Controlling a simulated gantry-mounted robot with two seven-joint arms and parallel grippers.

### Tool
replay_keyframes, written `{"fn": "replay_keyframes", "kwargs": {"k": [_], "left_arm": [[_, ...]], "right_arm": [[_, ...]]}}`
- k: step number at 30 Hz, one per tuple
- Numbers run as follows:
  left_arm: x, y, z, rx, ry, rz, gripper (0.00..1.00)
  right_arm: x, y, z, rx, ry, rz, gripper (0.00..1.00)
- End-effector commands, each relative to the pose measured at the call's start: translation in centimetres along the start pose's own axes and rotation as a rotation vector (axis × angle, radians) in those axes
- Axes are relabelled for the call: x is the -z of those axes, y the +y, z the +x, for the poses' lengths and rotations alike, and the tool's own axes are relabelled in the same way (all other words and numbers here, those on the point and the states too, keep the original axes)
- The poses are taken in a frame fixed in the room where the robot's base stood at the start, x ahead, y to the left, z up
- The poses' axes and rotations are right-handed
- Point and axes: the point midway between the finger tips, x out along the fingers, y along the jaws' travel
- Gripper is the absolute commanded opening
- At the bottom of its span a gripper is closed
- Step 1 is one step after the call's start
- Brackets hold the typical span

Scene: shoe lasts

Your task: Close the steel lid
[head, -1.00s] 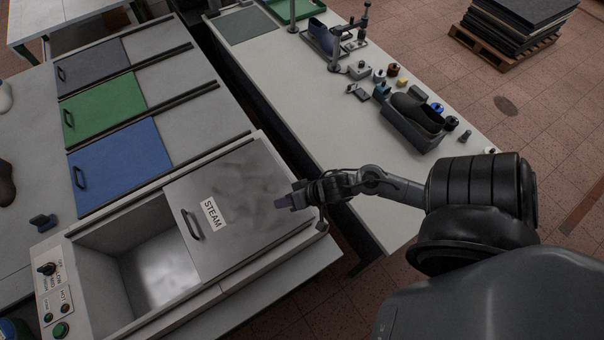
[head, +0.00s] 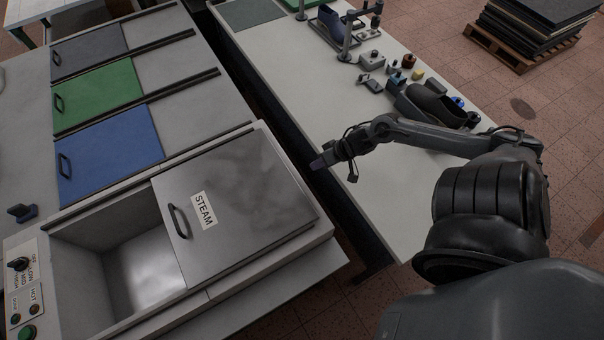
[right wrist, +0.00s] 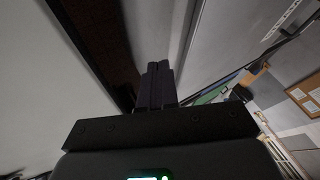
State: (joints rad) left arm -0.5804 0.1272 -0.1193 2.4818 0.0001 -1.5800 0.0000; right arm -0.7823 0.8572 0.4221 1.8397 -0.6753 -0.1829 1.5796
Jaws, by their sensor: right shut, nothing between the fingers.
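The steel lid (head: 240,210) carries a STEAM label and a dark handle (head: 180,221) at its left edge. It covers the right part of the steam box, and the left part of the box (head: 136,268) is open, with its bare metal inside showing. My right gripper (head: 318,163) is shut and empty in the head view, above the gap by the lid's upper right edge and apart from the handle. Its closed fingers (right wrist: 158,84) also show in the right wrist view. My left gripper is not in view.
Blue (head: 110,152), green (head: 98,94) and grey (head: 88,50) sliding lids lie behind the steam box. A control panel (head: 26,290) stands at its left. A white table (head: 290,70) with a shoe (head: 434,104) and small parts lies beyond a dark gap.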

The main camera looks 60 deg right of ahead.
Motion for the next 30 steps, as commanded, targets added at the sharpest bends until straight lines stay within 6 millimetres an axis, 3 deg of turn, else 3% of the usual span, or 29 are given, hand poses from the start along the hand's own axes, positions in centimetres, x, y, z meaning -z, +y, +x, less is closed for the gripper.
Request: {"fn": "replay_keyframes", "kwargs": {"k": [5, 9, 18, 30], "left_arm": [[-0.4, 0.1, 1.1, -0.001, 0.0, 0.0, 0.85], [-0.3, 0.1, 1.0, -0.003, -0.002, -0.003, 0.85], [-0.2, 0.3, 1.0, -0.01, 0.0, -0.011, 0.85], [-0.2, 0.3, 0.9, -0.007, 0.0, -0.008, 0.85]], "right_arm": [[0.1, 0.1, 3.5, -0.001, 0.002, -0.001, 0.0], [0.1, -1.8, 4.1, 0.001, 0.001, -0.004, 0.0], [0.0, -3.5, 5.0, 0.0, 0.0, -0.002, 0.0], [0.0, -3.6, 5.1, 0.0, 0.0, -0.001, 0.0]]}}
